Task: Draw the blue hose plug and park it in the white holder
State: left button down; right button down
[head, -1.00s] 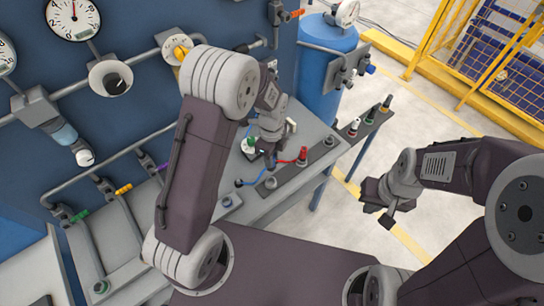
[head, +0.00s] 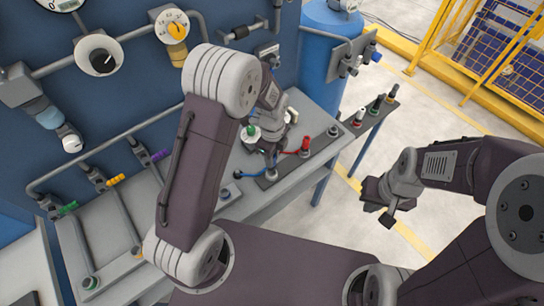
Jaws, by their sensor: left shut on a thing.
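My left gripper (head: 269,163) points down over the near-left socket (head: 271,176) of the grey strip on the bench. It is shut on the blue hose plug, which the fingers hide almost entirely. The blue hose (head: 248,174) runs left from under the fingers. I cannot tell whether the plug is still seated in the socket. The white holder (head: 359,117) stands at the near end of a narrow grey rack, right of the bench. My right gripper (head: 380,211) hangs empty above the floor, its fingers apart.
A red plug (head: 304,146) with a red hose stands on the same strip, right of my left gripper. A blue tank (head: 328,60) stands behind the bench. Pipes and gauges line the blue wall.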

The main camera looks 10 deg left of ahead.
pick_arm(q)
jog(key=shift+f, duration=0.15)
jog(key=shift+f+b, duration=0.35)
jog(key=shift+f, duration=0.15)
jog(key=shift+f+b, duration=0.55)
jog(key=shift+f, duration=0.4)
dwell(0.3)
jog(key=c, duration=1.1)
grip_release()
jog(key=shift+r, duration=0.1)
notch_tip(320, 180, up, 9)
jog(key=shift+f, duration=0.2)
jog(key=shift+r, duration=0.15)
